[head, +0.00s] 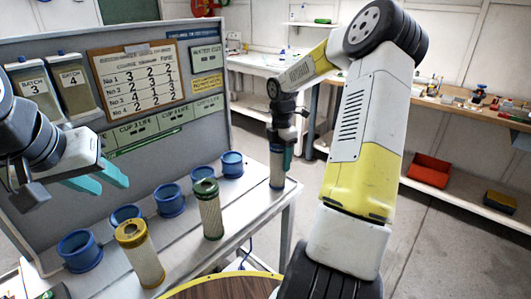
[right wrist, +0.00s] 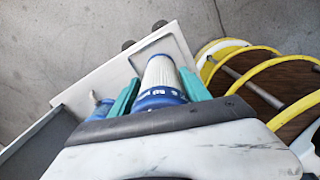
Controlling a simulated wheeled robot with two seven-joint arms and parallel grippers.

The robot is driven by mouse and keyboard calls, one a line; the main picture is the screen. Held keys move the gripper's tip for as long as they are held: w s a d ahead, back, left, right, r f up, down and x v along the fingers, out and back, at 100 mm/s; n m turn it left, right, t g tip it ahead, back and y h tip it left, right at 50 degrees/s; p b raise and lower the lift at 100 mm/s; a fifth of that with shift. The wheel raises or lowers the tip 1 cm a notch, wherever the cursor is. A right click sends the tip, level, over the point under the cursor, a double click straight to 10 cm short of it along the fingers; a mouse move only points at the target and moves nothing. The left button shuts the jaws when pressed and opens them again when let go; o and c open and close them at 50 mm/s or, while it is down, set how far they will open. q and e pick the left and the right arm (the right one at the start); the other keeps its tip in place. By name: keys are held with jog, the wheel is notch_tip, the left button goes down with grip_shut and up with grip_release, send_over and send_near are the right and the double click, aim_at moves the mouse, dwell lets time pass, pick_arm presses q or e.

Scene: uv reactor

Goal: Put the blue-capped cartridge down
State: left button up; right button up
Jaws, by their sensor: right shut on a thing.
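The blue-capped cartridge (head: 277,172) is upright at the far right end of the bench (head: 246,212); I cannot tell whether its bottom touches the top. In the right wrist view its pale pleated body and blue cap (right wrist: 162,78) sit between the teal fingers. My right gripper (head: 283,152) is shut on it near the cap, with the fingers also in the right wrist view (right wrist: 160,92). My left gripper (head: 108,180) is open and empty, above the bench's left part in front of the board.
Several blue ring holders (head: 231,165) line the back of the bench. A yellow-capped cartridge (head: 140,255) and a green-capped cartridge (head: 207,208) stand in front of them. A board (head: 138,85) with score sheet rises behind. A yellow-rimmed round thing (head: 225,285) is at the front.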

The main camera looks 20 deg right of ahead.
jog(key=o, duration=1.5)
jog(key=shift+f, duration=0.1)
notch_tip(320, 180, up, 12)
jog(key=shift+a+r, duration=0.1)
jog(key=s+a+r+m+t, duration=0.2)
jog(key=s+a+m, duration=0.2)
jog(key=s+m, duration=0.2)
jog(key=s+a+r+m+t+y, duration=0.1)
jog(key=s+a+m, duration=0.4)
jog(key=s, duration=0.6)
jog(key=s+a+r+m+t+y, duration=0.1)
jog(key=s+a+r+m+t, duration=0.2)
jog(key=s+m, duration=0.6)
jog(key=shift+a+r, duration=0.85)
jog(key=shift+a, duration=0.35)
